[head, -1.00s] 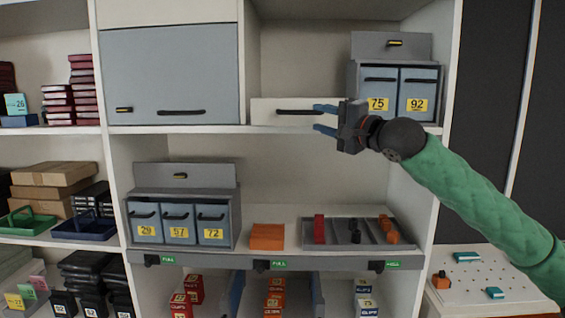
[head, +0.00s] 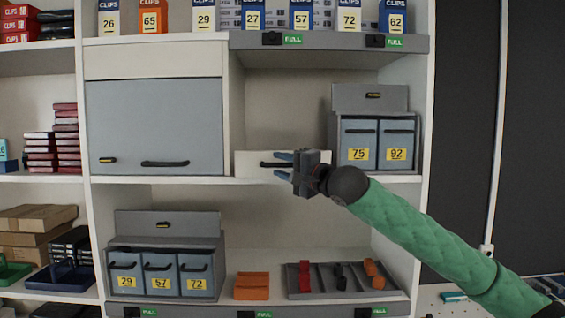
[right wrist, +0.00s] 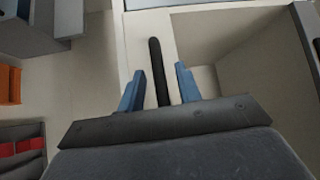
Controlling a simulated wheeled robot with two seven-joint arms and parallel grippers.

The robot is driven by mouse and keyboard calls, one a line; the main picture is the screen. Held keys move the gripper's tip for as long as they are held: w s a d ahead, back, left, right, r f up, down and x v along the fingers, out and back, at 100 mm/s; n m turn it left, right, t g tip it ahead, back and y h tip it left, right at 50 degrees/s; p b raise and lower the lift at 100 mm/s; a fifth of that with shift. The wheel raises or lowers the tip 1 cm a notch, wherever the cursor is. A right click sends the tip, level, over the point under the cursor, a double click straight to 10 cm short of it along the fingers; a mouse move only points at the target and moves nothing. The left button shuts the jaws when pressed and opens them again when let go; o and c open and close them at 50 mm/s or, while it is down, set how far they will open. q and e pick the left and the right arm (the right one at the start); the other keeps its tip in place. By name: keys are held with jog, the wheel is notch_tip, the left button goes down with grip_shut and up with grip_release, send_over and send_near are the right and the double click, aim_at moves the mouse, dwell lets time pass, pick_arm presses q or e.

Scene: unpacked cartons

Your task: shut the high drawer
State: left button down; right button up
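The high drawer (head: 246,164) has a white front with a black bar handle (head: 266,165) and sits in the middle bay, just above the long shelf board. My right gripper (head: 283,165) is in front of its right part and hides that end. In the right wrist view the blue fingers (right wrist: 160,88) stand apart, one on each side of the handle (right wrist: 155,60), with gaps showing. The gripper is open and not closed on it. I cannot tell exactly how far out the drawer is. My left gripper is not in view.
A grey cabinet with bins 75 and 92 (head: 371,100) stands close on the right of the drawer. A closed blue-grey door (head: 155,125) is on the left. Below are a grey bin unit (head: 165,230), an orange box (head: 252,286) and a divided tray (head: 322,292).

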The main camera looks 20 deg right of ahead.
jog(key=shift+w, duration=0.1)
grip_shut()
